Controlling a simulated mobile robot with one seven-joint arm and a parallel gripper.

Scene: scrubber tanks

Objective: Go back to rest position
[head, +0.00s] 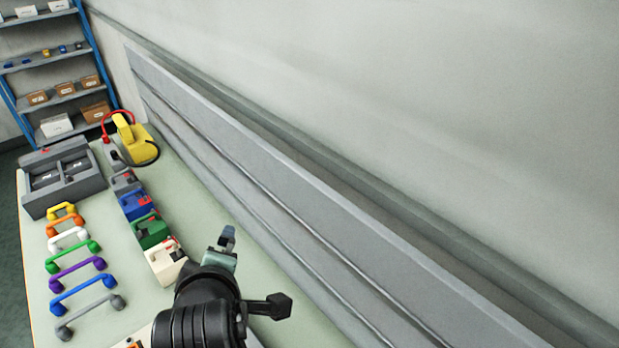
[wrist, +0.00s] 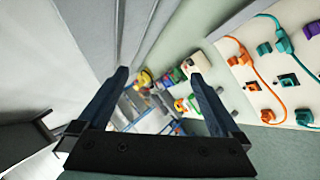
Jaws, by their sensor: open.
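My gripper (head: 226,246) is raised above the near right part of the pale bench (head: 205,215) in the head view. In the wrist view its two dark fingers (wrist: 158,80) stand wide apart with nothing held between them. A row of tanks stands on the bench beyond it: a cream one (head: 166,264), a green one (head: 150,231), a blue one (head: 136,204) and a grey one (head: 125,181). The cream tank is closest to my gripper in the head picture. My arm hides part of the near bench.
Several coloured handles (head: 75,270) lie in a column on the left. A grey compartment tray (head: 62,180) and a yellow device (head: 135,142) stand at the far end. A grey rail wall (head: 270,190) runs along the right. The wrist view shows a board with orange and teal cables (wrist: 283,70).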

